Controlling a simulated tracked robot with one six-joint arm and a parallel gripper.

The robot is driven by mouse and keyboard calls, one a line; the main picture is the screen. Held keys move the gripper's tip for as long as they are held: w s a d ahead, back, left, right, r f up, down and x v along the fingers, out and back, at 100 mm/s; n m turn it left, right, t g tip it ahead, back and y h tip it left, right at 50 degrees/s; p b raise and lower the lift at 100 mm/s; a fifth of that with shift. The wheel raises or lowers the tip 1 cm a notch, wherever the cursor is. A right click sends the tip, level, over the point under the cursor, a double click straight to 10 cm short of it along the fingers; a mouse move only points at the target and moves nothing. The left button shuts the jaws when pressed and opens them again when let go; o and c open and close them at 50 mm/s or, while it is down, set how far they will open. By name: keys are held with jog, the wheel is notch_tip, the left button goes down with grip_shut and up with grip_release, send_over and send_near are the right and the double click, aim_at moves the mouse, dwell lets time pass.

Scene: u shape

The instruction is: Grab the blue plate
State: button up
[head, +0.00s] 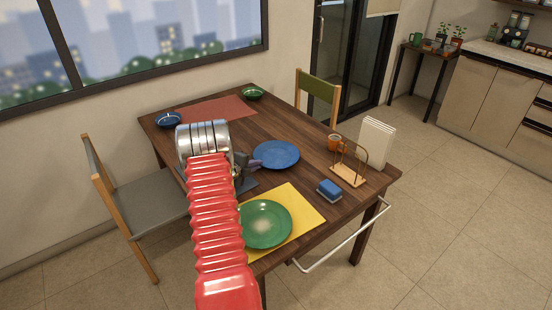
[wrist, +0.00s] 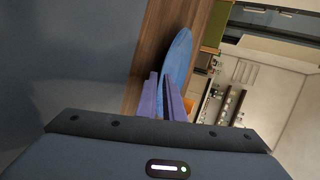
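The blue plate (head: 276,154) lies flat near the middle of the wooden table. It also shows in the wrist view (wrist: 179,55), edge-on beyond my fingers. My gripper (head: 252,162) has purple-blue fingers and is at the left edge of the plate, low over the table. In the wrist view my gripper (wrist: 160,76) shows two fingers with a narrow gap between their tips, so it looks open. I cannot tell whether the plate's rim is between the fingers.
A green plate (head: 264,224) lies on a yellow mat (head: 308,212) in front. A blue sponge (head: 329,189), a wooden holder (head: 348,175), white napkins (head: 375,143) and an orange cup (head: 335,142) are at right.

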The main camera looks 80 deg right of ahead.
jog(key=shift+s+d+f, duration=0.15)
jog(key=shift+d+f, duration=0.1)
jog(key=shift+d, duration=0.25)
grip_shut()
jog(key=shift+a+f, duration=0.1)
dwell(1.2)
notch_tip(320, 180, up, 10)
jog(key=shift+r, duration=0.2)
dwell(0.6)
dwell(0.5)
